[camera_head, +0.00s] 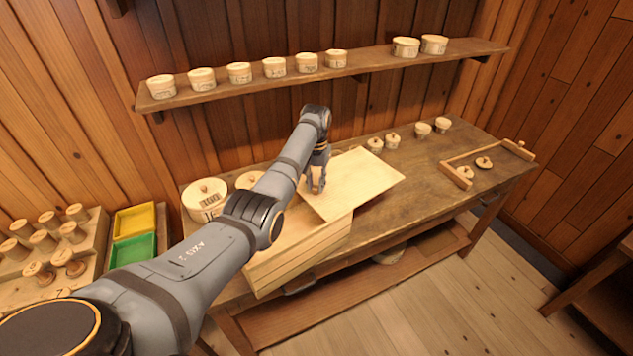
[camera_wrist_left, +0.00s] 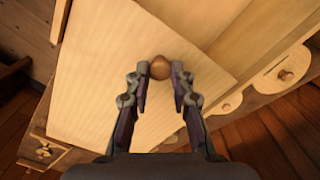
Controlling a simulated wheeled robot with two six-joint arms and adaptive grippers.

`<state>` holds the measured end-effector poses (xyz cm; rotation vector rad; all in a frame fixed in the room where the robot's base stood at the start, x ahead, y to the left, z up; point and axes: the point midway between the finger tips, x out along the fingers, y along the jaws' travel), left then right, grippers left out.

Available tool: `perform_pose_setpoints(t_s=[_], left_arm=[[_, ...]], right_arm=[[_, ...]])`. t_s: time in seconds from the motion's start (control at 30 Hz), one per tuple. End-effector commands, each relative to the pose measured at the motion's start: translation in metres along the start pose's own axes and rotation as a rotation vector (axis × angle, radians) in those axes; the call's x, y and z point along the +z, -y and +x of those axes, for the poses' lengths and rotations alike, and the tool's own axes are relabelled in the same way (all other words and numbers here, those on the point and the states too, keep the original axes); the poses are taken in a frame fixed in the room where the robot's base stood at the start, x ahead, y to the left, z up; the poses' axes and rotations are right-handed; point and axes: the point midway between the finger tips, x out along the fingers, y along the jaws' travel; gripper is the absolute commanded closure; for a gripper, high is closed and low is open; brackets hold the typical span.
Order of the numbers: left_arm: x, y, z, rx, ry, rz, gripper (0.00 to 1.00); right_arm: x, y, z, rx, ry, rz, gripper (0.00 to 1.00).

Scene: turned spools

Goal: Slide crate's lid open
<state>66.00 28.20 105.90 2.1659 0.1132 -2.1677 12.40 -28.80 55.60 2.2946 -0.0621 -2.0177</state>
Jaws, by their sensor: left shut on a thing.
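The crate (camera_head: 300,262) is a pale wooden box on the workbench, partly hidden behind my left arm. Its flat pale lid (camera_head: 368,183) is shifted to the right and sticks out well past the crate over the bench. The lid (camera_wrist_left: 95,75) fills much of the left wrist view, with part of the crate (camera_wrist_left: 262,40) at the right. A round brown knob (camera_wrist_left: 160,67) stands on the lid. My left gripper (camera_head: 317,185) is over the lid, its fingers (camera_wrist_left: 160,76) shut on the knob. My right gripper is not in view.
Round lidded boxes (camera_head: 205,199) stand behind the crate at the left, and small ones (camera_head: 392,140) stand at the back of the bench (camera_head: 425,200). A wooden frame with spools (camera_head: 484,162) is at the right end. A wall shelf (camera_head: 330,72) holds several boxes.

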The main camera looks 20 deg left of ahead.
Motion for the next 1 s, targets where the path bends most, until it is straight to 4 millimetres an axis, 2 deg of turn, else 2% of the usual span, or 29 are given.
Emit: perform_pose_setpoints(t_s=[0.03,0.07,0.13,0.23,0.37,0.5,0.57,0.67,1.0], left_arm=[[0.0,-0.001,0.0,0.002,0.001,0.001,1.0],[0.0,-0.001,0.0,0.002,0.001,0.001,0.76],[0.0,-0.001,0.0,0.002,0.0,0.001,0.66],[0.0,-0.001,0.0,0.001,-0.001,0.001,0.54],[0.0,-0.001,-0.001,0.001,-0.002,0.001,0.54],[-0.001,0.0,-0.001,0.001,-0.002,0.0,0.54],[-0.001,0.0,-0.005,0.001,-0.003,0.0,0.54],[-0.002,-0.001,-0.019,0.001,-0.006,0.0,0.54],[-0.002,-0.002,-0.098,0.0,-0.004,0.001,0.54]], right_arm=[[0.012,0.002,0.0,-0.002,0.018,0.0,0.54],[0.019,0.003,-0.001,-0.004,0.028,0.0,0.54],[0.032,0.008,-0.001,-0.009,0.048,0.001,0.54],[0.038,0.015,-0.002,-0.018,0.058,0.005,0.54],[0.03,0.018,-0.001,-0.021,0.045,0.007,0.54],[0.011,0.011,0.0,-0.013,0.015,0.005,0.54],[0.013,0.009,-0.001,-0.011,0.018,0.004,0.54],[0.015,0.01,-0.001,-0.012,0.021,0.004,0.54],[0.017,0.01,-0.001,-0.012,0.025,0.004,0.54]])
